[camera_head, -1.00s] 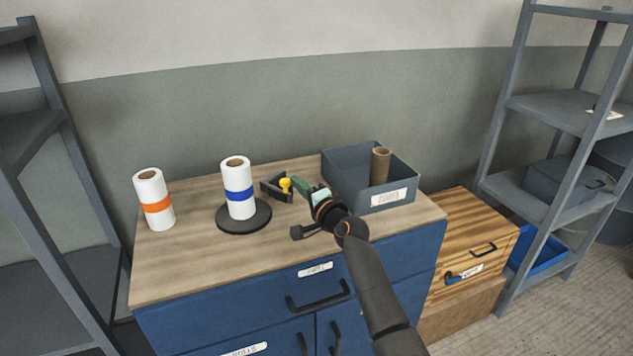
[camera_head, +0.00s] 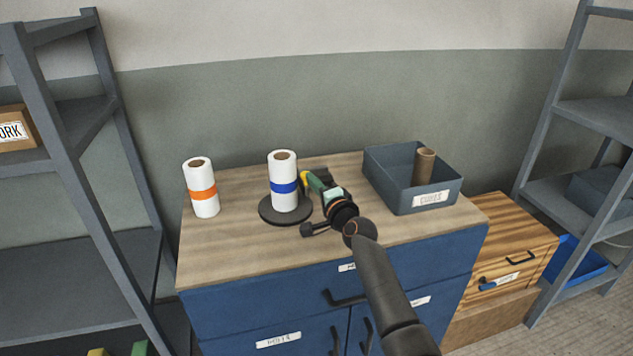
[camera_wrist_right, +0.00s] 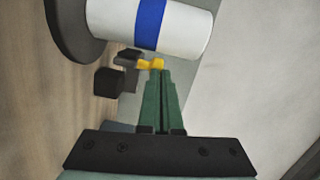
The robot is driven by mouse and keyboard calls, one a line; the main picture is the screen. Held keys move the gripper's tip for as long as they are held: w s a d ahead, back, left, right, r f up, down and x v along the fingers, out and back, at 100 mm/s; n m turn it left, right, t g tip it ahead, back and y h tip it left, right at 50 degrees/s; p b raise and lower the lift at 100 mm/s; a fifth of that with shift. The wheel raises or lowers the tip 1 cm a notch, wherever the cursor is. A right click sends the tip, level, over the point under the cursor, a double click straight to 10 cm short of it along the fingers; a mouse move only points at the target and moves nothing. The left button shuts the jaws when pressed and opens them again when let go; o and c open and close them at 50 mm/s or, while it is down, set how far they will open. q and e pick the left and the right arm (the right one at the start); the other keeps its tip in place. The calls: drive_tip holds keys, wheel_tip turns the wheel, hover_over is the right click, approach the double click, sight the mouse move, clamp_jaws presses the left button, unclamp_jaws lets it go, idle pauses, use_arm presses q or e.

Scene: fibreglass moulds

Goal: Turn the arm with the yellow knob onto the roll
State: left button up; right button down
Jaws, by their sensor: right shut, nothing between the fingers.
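The white roll with a blue band (camera_head: 283,178) stands upright on a round black base (camera_head: 268,208). It also shows in the wrist view (camera_wrist_right: 170,25). The yellow knob (camera_head: 304,179) is close beside the roll's right side. In the wrist view the knob (camera_wrist_right: 152,64) sits on a dark arm (camera_wrist_right: 127,59), with a black block (camera_wrist_right: 108,82) close by. I cannot tell whether the arm touches the roll. My right gripper (camera_head: 312,182) has green fingers, shut and empty, with their tips at the knob. It hides part of the arm. My left gripper is not in view.
A white roll with an orange band (camera_head: 202,190) stands at the left of the wooden top. A grey bin (camera_head: 400,199) holding a brown tube (camera_head: 423,166) is to the right. Grey shelves flank the cabinet. The front left of the top (camera_head: 230,250) is clear.

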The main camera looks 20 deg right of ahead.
drive_tip(key=shift+a+r, duration=0.2)
drive_tip(key=shift+a, duration=0.2)
drive_tip(key=s+d+p, duration=0.3)
drive_tip(key=s+p, duration=0.2)
drive_tip(key=s, duration=0.7)
drive_tip(key=s+f+n, duration=0.1)
drive_tip(key=s+f, duration=0.1)
drive_tip(key=f, duration=0.1)
drive_tip(key=s+f+n+g, duration=0.1)
drive_tip(key=s+f, duration=0.1)
drive_tip(key=f, duration=0.1)
drive_tip(key=s+a+f+n+g, duration=0.1)
drive_tip(key=s+f+n, duration=0.1)
drive_tip(key=s+f, duration=0.1)
drive_tip(key=shift+f, duration=0.1)
drive_tip(key=s+a+f+n+g, duration=0.1)
drive_tip(key=s+f+n, duration=0.3)
drive_tip(key=s, duration=0.4)
drive_tip(key=s+f+n+g, duration=0.3)
drive_tip(key=s+f, duration=0.3)
drive_tip(key=s, duration=0.3)
drive_tip(key=s+a+f+n+g, duration=0.1)
drive_tip(key=s+f+n+g, duration=0.1)
drive_tip(key=s+f+n, duration=0.3)
drive_tip(key=s, duration=0.3)
drive_tip(key=shift+s+a+f+h, duration=0.15)
drive_tip(key=shift+a+h, duration=0.15)
